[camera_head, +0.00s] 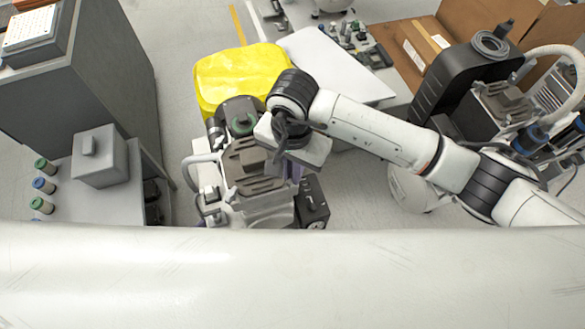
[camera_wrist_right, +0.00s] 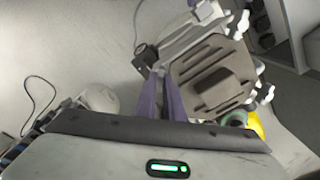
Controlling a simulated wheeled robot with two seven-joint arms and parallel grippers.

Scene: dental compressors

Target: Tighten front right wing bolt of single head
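The single head compressor (camera_head: 255,172) stands below my head camera, with a grey ribbed head and a black box at its lower right. Its ribbed top also shows in the right wrist view (camera_wrist_right: 208,80). My right gripper (camera_head: 293,172) is over the compressor's right side, its wrist covering part of it. In the right wrist view its two purple fingers (camera_wrist_right: 161,80) are close together beside the ribbed head, with a narrow gap between them. The front right wing bolt cannot be made out, nor whether the fingers touch it. My left gripper is not in view.
A yellow bag-like object (camera_head: 235,72) lies behind the compressor. A grey cabinet (camera_head: 100,60) and a bench with a grey box (camera_head: 100,158) stand left. A white table (camera_head: 325,62), a cardboard box (camera_head: 470,25) and a black machine (camera_head: 455,80) are at the back right.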

